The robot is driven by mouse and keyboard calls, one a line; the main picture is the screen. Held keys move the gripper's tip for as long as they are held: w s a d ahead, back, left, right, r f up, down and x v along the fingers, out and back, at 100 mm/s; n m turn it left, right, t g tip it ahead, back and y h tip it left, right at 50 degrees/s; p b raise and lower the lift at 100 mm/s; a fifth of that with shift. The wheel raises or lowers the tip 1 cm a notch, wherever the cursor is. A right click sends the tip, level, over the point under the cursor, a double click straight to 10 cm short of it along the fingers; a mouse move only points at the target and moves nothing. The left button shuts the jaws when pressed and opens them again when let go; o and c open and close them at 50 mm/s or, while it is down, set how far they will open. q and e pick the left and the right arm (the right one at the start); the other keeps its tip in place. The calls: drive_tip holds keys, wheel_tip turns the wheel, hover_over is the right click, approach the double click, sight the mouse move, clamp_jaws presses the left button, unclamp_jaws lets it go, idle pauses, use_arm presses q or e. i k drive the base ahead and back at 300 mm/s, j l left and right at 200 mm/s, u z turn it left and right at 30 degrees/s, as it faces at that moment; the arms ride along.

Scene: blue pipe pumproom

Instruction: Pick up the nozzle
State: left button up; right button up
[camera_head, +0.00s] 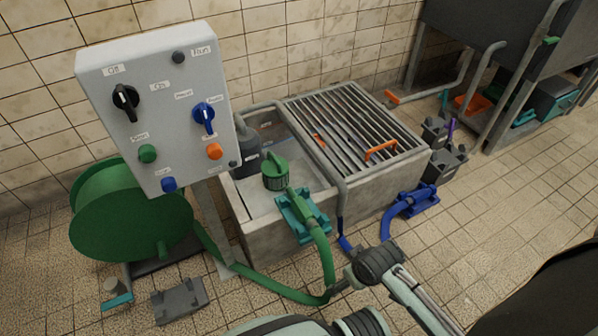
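A green nozzle (276,172) with a ribbed round head sits over the front part of the concrete basin (262,238). Its narrower green body (302,209) slopes down toward me and lies in a teal holder (292,219) on the basin's front edge. A green hose (325,255) runs from it down to the floor and back toward the reel at the left. Arm links of mine with dark joints show at the bottom centre and right, in front of the hose.
A grey control box (162,105) on a post and a green hose reel (125,220) stand left of the basin. A metal grate (350,125) covers its right part. A blue nozzle with hose (410,202) lies at its right side. The tiled floor (505,190) at right is largely clear.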

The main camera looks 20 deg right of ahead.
sight(305, 215)
drive_tip(key=z, duration=0.75)
drive_tip(key=j+u, duration=0.1)
drive_tip(key=u, duration=1.2)
drive_tip(key=z, duration=1.35)
drive_tip(key=l+u, duration=0.15)
drive_tip(key=u, duration=0.3)
drive_tip(key=i+l+u, duration=0.1)
drive_tip(key=u, duration=0.4)
drive_tip(key=l+u, duration=0.2)
drive_tip(key=u, duration=0.25)
drive_tip(key=l+u, duration=0.2)
drive_tip(key=l, duration=0.15)
drive_tip(key=k+l+u, duration=0.2)
drive_tip(key=l, duration=0.15)
drive_tip(key=l+u, duration=0.2)
drive_tip(key=l, duration=0.15)
